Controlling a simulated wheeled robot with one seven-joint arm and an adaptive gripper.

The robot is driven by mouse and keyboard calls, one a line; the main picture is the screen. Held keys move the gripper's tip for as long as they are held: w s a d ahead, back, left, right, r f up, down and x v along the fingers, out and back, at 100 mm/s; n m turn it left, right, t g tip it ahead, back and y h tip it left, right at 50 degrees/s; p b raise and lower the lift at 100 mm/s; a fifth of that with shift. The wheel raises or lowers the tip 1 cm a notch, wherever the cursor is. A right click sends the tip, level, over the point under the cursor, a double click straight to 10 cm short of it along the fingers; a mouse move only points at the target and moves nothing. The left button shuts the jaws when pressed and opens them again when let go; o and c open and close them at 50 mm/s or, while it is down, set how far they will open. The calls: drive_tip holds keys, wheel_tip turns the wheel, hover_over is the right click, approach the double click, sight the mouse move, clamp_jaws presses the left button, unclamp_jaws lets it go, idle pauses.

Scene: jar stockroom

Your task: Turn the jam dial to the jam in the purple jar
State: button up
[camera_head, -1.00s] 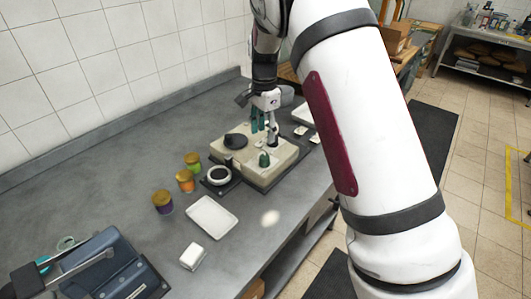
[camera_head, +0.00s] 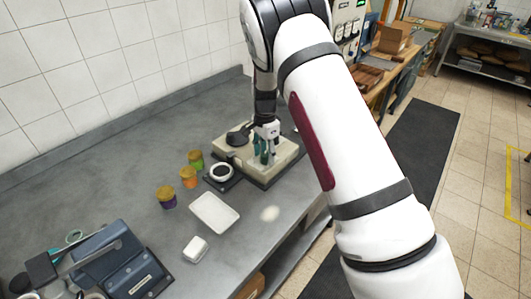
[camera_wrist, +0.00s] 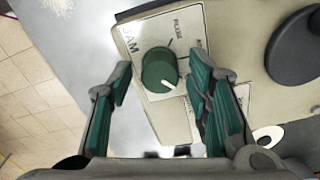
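The purple jar (camera_head: 167,197) with a gold lid stands at the front of a row of jars on the counter. The jam dial (camera_wrist: 160,66) is a round dark green knob on the beige machine (camera_head: 289,149). Its white mark points to the lower right in the wrist view. The plate (camera_wrist: 186,22) around it reads JAM and PLUM; other lettering is partly cut off by my fingers. My gripper (camera_head: 265,158) is over the dial; in the wrist view its green fingers (camera_wrist: 158,76) are open, one either side of the knob, apparently apart from it.
An orange jar (camera_head: 188,177) and a green jar (camera_head: 196,160) stand behind the purple one. A black disc (camera_head: 237,139) sits on the machine, with a ringed pad (camera_head: 220,171) beside it. A white tray (camera_head: 214,212), white block (camera_head: 195,249) and blue device (camera_head: 118,263) are nearer.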

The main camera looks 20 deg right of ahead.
clamp_jaws()
drive_tip(key=shift+n, duration=0.3)
drive_tip(key=n+b, duration=0.1)
drive_tip(key=n, duration=0.1)
drive_tip(key=shift+n+b, duration=0.3)
drive_tip(key=shift+n, duration=0.1)
drive_tip(key=n+b, duration=0.1)
drive_tip(key=n, duration=0.3)
drive_tip(key=shift+n+b, duration=0.3)
drive_tip(key=n+b, duration=0.2)
drive_tip(key=n, duration=0.4)
drive_tip(key=n+b, duration=0.1)
drive_tip(key=n, duration=0.4)
drive_tip(key=shift+n, duration=0.3)
